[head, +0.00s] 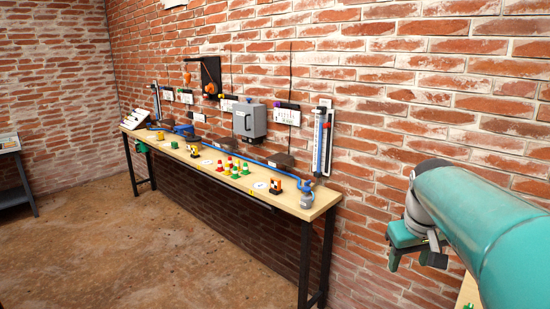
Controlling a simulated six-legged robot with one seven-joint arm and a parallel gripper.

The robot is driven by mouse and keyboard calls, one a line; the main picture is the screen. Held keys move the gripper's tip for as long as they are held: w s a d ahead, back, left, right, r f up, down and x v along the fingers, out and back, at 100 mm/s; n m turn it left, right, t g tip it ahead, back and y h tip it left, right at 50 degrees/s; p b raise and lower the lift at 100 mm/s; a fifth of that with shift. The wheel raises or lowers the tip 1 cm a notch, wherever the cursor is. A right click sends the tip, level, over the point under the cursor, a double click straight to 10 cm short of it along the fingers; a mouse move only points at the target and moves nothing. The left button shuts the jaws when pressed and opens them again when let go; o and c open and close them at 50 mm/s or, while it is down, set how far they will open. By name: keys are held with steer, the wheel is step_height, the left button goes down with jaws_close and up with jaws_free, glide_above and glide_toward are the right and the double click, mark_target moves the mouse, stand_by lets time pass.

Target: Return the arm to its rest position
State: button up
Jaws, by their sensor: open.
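My arm (490,225) reaches in from the right edge of the head view as a large teal link with a pale grey joint at its end. Part of the gripper is hidden by my own arm.
The bench carries small red, yellow and green pieces (234,168), a blue hose and a gauge-like fitting (306,198). A grey box (249,120) and a panel with a blue tube (322,140) are on the wall. The brown floor (130,250) in front is clear.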

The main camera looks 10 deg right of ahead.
steer(key=s+a+f+t+y, duration=0.1)
steer(key=s+a+f+t, duration=0.2)
steer(key=s+a, duration=1)
steer(key=a+f, duration=0.2)
steer(key=a, duration=0.2)
steer(key=shift+s+a, duration=0.2)
steer(key=shift+s, duration=0.2)
steer(key=c, duration=0.3)
steer(key=shift+d, duration=0.1)
steer(key=shift+c, duration=0.2)
